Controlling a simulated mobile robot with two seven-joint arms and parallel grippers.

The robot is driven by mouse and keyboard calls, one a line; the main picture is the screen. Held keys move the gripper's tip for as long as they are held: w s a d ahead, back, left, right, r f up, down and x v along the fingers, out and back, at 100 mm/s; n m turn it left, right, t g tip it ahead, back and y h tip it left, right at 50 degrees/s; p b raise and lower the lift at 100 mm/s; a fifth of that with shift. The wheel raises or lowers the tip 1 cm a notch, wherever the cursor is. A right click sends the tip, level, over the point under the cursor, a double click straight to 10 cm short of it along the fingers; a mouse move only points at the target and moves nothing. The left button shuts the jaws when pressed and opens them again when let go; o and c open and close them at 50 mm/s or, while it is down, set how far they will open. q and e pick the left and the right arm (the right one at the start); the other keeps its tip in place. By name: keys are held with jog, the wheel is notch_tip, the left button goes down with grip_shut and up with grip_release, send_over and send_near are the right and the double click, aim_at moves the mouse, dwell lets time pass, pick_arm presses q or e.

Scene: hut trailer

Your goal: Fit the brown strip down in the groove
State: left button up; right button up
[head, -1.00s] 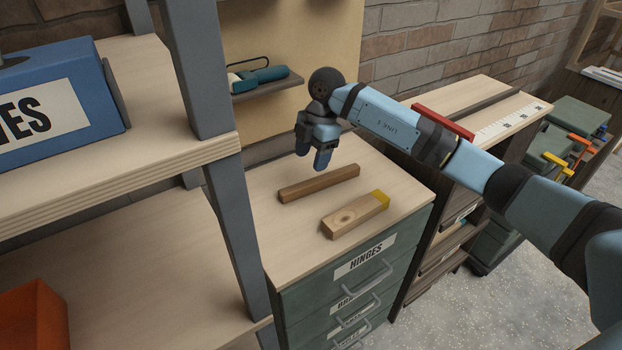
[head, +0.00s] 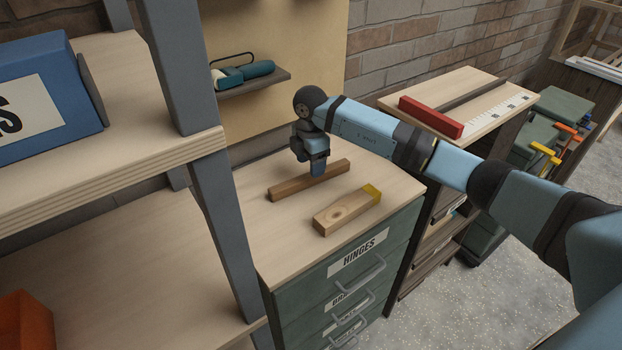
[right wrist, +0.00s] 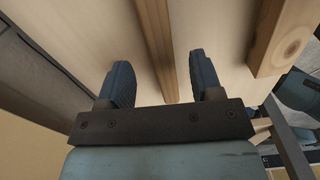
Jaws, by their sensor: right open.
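A brown strip (head: 286,188) lies flat on the pale top of the green drawer cabinet. My right gripper (head: 318,171) is at the strip's middle and hides a small part of it. In the right wrist view the brown strip (right wrist: 155,35) runs between the two spread fingers (right wrist: 163,75), which look open and empty. I cannot tell how low the fingertips reach beside it. A long dark line that looks like the groove (head: 480,92) runs across the top of the bench to the right. My left gripper is out of view.
A wooden block with a yellow end (head: 345,210) lies near the strip, towards the cabinet's front. A red bar (head: 431,117) lies at the near end of the dark line. A grey shelf post (head: 226,215) stands left of the cabinet. A small shelf (head: 255,80) holds a tool behind.

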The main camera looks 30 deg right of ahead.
notch_tip(320, 180, down, 4)
jog(key=shift+r, duration=0.1)
jog(key=c, duration=1)
jog(key=shift+c, duration=0.2)
jog(key=shift+r, duration=0.1)
notch_tip(320, 180, up, 20)
